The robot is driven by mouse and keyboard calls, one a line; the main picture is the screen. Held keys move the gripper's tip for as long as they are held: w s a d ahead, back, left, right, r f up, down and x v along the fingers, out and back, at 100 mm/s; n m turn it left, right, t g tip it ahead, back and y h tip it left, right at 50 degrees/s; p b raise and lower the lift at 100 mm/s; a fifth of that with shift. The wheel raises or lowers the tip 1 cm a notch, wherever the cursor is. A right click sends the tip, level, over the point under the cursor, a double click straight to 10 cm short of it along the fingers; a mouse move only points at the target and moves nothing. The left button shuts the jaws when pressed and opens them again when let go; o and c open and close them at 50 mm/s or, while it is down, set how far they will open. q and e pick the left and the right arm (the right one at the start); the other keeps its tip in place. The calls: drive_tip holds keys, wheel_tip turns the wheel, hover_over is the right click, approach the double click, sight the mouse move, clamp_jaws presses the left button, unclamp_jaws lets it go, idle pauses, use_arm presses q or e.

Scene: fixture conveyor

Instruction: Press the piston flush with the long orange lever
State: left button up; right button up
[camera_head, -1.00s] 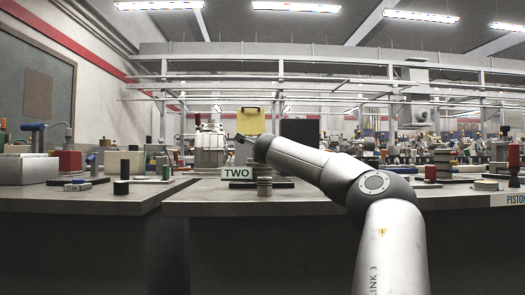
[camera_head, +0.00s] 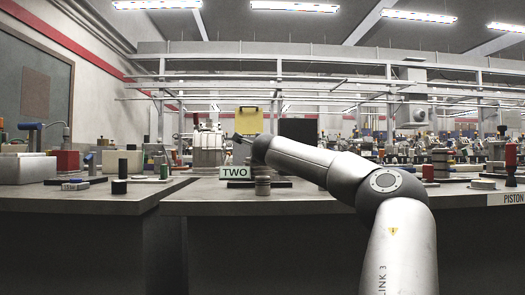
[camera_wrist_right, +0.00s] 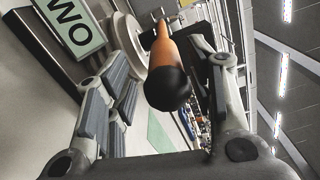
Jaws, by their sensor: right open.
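In the right wrist view an orange lever (camera_wrist_right: 164,45) with a black rounded knob (camera_wrist_right: 167,88) points toward the camera between the fingers of my right gripper (camera_wrist_right: 160,75). The gripper is open, and gaps show between the lever and the fingers. A pale round part (camera_wrist_right: 128,45) lies beside the lever's far end. I cannot make out the piston for certain. In the head view my right arm reaches toward the bench; its fingers and the lever cannot be made out there. My left gripper is in no view.
A green-white "TWO" sign (camera_head: 236,173) stands near the bench edge, beside a short stacked grey cylinder (camera_head: 262,186). Grey blocks, a red block (camera_head: 67,161) and several small parts crowd the left bench.

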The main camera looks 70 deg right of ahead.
drive_tip(key=v, duration=1)
drive_tip(key=shift+s+a, duration=0.15)
drive_tip(key=shift+a, duration=0.1)
drive_tip(key=shift+f, duration=0.1)
